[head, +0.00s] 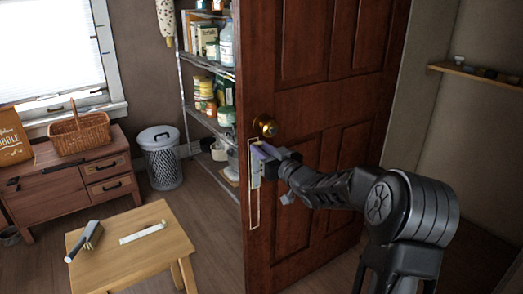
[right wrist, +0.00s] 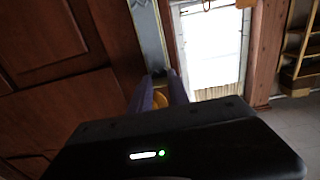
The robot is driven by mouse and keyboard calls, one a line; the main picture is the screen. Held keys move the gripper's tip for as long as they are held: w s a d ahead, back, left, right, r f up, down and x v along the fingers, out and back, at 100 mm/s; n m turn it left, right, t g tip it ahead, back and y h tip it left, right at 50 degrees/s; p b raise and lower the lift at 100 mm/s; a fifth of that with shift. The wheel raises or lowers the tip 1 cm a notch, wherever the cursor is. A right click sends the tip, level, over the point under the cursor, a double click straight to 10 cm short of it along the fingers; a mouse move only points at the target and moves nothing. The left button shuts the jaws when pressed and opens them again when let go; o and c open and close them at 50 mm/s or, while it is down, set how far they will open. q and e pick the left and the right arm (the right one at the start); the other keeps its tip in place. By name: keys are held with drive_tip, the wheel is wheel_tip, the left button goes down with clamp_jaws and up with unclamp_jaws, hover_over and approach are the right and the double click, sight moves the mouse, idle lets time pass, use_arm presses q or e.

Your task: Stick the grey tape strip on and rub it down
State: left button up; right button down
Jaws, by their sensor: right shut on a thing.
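The grey tape strip (head: 255,172) shows as a pale grey piece at the edge of the brown door (head: 330,150), inside a thin pale rectangular outline. My right gripper (head: 262,153) is shut on the strip at the door edge, below the brass knob (head: 265,127). I cannot tell whether the strip touches the door along its length. In the right wrist view, the purple fingers (right wrist: 160,92) reach toward a grey band (right wrist: 149,38) beside the door. A small yellowish thing shows between them. My left gripper is not in view.
A small wooden table (head: 150,262) at front left bears a brush (head: 86,238) and a white strip (head: 143,233). Wire shelves (head: 209,125) with jars stand behind the door. A bin (head: 163,160) and a dresser (head: 75,170) with a basket stand at the back left.

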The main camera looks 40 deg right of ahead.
drive_tip(key=shift+w, duration=0.55)
idle(0.6)
drive_tip(key=c, duration=1.2)
unclamp_jaws()
drive_tip(key=shift+o, duration=0.2)
drive_tip(key=shift+s, duration=0.1)
drive_tip(key=s, duration=0.7)
drive_tip(key=shift+s+a, duration=0.2)
drive_tip(key=shift+s, duration=0.1)
